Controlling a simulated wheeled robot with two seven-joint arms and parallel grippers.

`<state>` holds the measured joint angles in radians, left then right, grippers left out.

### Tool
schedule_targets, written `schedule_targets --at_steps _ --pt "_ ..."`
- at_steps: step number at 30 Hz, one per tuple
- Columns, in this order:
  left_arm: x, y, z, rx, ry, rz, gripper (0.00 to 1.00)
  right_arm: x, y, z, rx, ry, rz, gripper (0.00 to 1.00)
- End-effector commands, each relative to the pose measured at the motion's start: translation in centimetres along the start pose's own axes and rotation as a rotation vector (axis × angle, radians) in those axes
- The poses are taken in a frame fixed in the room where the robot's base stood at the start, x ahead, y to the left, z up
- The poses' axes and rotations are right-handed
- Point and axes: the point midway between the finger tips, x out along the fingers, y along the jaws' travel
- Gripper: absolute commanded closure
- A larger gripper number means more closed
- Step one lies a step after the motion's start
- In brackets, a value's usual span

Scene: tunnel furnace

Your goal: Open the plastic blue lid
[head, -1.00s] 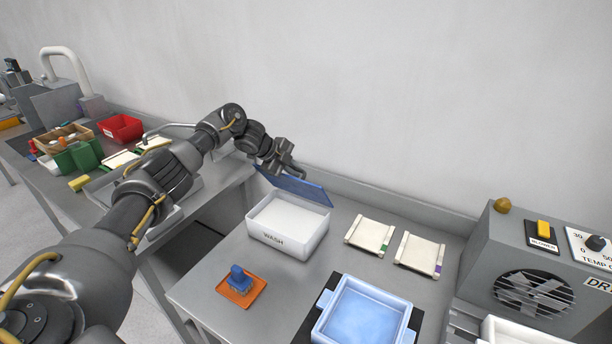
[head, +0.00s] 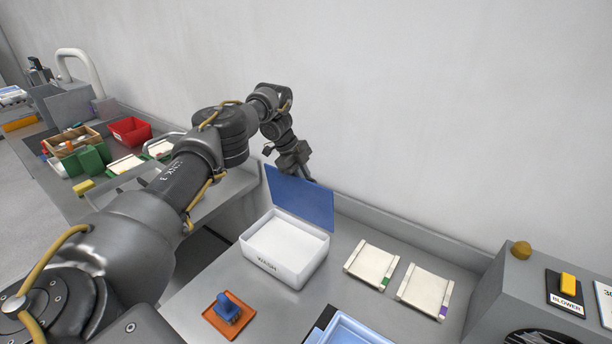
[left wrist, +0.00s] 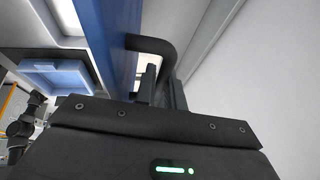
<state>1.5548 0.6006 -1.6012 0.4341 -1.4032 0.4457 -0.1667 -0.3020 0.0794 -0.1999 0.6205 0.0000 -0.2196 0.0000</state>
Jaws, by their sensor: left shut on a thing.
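The blue plastic lid (head: 299,202) stands nearly upright along the back edge of the white WASH box (head: 262,262), its flat inner face toward the head camera. The box is open on top and pale inside. My left gripper (head: 307,176) is behind the lid near its top edge. In the left wrist view the lid's blue side (left wrist: 103,40) runs down the left, and a dark curved handle (left wrist: 150,43) joins it. My left gripper's fingers (left wrist: 165,88) are shut on this handle. The head view hides the grip behind the lid. My right gripper is not in view.
The wall and a raised bench edge are close behind the lid. Two pale plates (head: 371,265) (head: 425,291) lie right of the box. A blue stamp-like piece on an orange square (head: 229,316) lies in front. A grey blower unit (head: 545,285) stands at right.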

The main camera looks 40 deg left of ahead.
Motion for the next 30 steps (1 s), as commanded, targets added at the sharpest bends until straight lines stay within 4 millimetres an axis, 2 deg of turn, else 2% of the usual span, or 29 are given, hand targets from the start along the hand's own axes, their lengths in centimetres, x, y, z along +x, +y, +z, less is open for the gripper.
schedule_targets --at_steps 9,10,11,20,25,30 --pt "0.4 0.1 -0.1 0.001 -0.003 0.010 1.00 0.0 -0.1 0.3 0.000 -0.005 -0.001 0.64" --pt "0.4 0.1 -0.1 0.001 -0.003 0.010 0.85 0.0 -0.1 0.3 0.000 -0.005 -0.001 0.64" --pt "0.4 0.1 -0.1 0.001 -0.003 0.010 0.81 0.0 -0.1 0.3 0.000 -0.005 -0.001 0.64" --pt "0.0 0.1 0.1 -0.001 -0.002 0.004 0.81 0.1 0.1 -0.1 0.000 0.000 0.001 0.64" --pt "-1.7 0.0 0.2 0.000 -0.004 0.001 0.81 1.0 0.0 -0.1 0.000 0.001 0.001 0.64" --pt "-5.4 -0.1 0.1 0.002 -0.006 0.002 0.81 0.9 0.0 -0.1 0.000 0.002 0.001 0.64"
